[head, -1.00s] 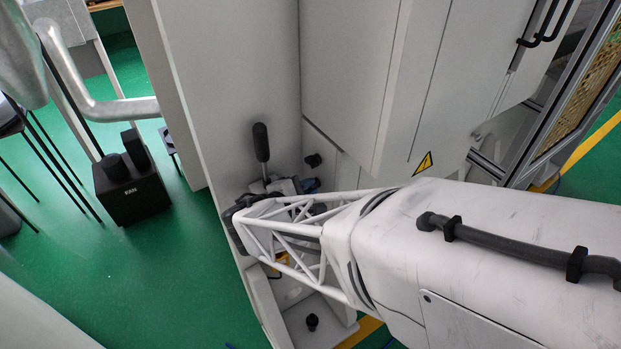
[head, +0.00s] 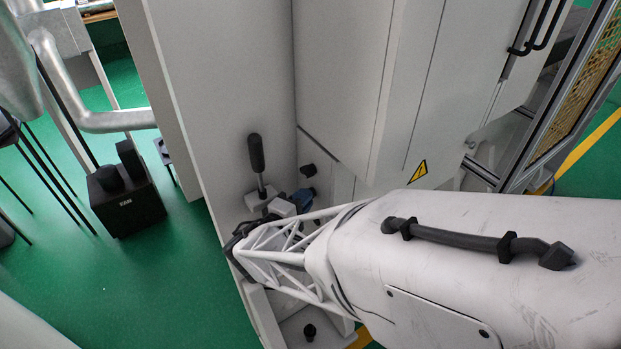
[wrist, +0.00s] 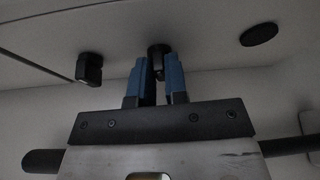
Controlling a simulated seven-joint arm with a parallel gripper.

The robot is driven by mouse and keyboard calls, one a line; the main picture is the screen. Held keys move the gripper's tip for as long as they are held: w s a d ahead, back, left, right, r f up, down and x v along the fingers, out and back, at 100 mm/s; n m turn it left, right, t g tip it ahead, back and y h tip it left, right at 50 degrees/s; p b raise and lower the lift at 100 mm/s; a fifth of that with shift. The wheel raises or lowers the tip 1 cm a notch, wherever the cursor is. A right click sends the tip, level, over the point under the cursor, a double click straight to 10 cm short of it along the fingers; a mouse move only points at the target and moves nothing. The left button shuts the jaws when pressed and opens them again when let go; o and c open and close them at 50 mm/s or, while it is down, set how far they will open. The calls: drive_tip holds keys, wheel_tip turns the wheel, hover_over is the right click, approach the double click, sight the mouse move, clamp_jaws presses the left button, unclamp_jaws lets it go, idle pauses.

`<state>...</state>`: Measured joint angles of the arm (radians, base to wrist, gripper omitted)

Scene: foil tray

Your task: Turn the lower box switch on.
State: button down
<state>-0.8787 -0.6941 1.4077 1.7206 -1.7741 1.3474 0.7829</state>
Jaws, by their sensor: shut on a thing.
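In the wrist view, my gripper (wrist: 158,78) has two blue fingers closed on a small black knob (wrist: 157,52) on the pale panel. A second black knob switch (wrist: 90,68) stands to the left of the fingers, apart from them. In the head view, my gripper (head: 304,196) shows as a small blue part beyond my arm's white lattice. A black knob (head: 308,170) on the cabinet shows just above it. The held knob is hidden in the head view, and I cannot tell which switch position it is in.
A lever with a black handle (head: 256,152) stands upright left of my gripper. A black round part (wrist: 259,34) is right of the fingers. Cabinet walls close in the space around my gripper.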

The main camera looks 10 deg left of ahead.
drive_tip(key=shift+m, duration=0.5)
drive_tip(key=c, duration=1.1)
unclamp_jaws()
drive_tip(key=shift+c, duration=0.2)
drive_tip(key=shift+s, duration=0.1)
drive_tip(key=v, duration=0.7)
drive_tip(key=shift+s+f, duration=0.25)
drive_tip(key=shift+s, duration=0.05)
drive_tip(key=shift+a, duration=0.15)
